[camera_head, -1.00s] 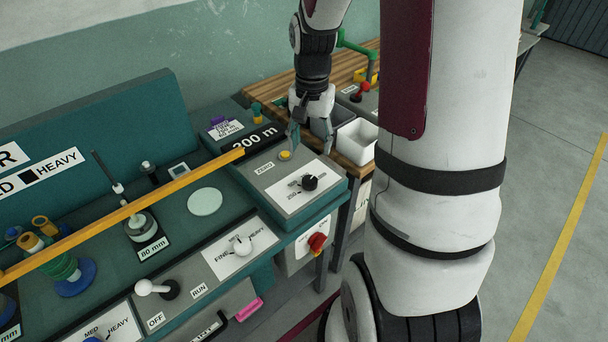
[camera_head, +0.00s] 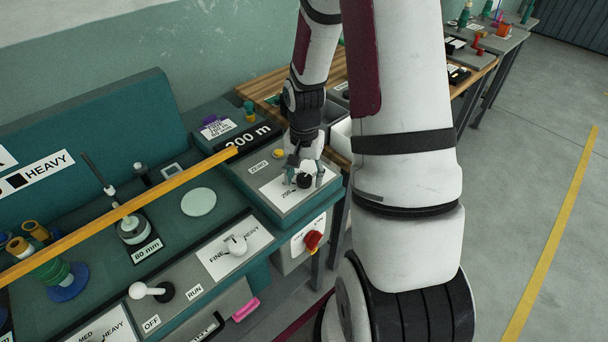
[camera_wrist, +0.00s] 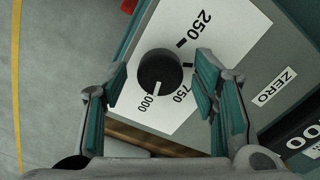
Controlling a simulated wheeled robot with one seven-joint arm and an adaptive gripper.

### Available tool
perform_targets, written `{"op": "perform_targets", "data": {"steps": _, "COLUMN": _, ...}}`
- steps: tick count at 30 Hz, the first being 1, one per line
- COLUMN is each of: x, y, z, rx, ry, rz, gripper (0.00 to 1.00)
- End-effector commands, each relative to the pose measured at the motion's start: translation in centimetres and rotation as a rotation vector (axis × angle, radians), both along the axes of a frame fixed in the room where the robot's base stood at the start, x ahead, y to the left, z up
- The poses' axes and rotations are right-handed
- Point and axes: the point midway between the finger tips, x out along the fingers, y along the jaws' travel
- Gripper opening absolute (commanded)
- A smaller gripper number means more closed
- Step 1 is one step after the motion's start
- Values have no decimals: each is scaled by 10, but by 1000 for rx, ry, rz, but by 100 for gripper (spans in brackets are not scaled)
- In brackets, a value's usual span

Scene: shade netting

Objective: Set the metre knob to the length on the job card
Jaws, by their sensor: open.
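The black metre knob (camera_head: 305,181) sits on a white scale plate on the teal-edged control box. In the wrist view the knob (camera_wrist: 159,68) has a white pointer mark toward the bottom, near the "1000" label; "250" and "750" also show. My gripper (camera_head: 304,178) is over the knob, open. In the wrist view my gripper (camera_wrist: 160,76) has one finger on each side of the knob, with gaps between. The display (camera_head: 247,137) reads 200 m. A small card with a purple clip (camera_head: 213,127) stands behind the display; its print is too small to read surely.
A yellow ZERO button (camera_head: 279,153) is behind the knob. A yellow bar (camera_head: 130,206) crosses the bench to the left. The FINE–HEAVY knob (camera_head: 236,244) is nearer. A white bin (camera_head: 341,136) stands behind my arm.

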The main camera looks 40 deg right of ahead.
Motion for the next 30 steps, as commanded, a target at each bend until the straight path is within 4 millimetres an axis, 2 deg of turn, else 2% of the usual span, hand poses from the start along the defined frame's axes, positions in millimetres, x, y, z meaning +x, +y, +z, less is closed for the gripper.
{"op": "perform_targets", "data": {"steps": 2, "x": 0, "y": 0, "z": 0, "rx": 0, "ry": 0, "rz": 0, "gripper": 54}}
{"op": "perform_targets", "data": {"steps": 3, "x": 0, "y": 0, "z": 0, "rx": 0, "ry": 0, "rz": 0, "gripper": 49}}
{"op": "perform_targets", "data": {"steps": 9, "x": 0, "y": 0, "z": 0, "rx": 0, "ry": 0, "rz": 0, "gripper": 6}}
{"op": "perform_targets", "data": {"steps": 20, "x": 0, "y": 0, "z": 1, "rx": 0, "ry": 0, "rz": 40, "gripper": 6}}
{"op": "perform_targets", "data": {"steps": 30, "x": -1, "y": 0, "z": 2, "rx": -1, "ry": -1, "rz": 265, "gripper": 6}}
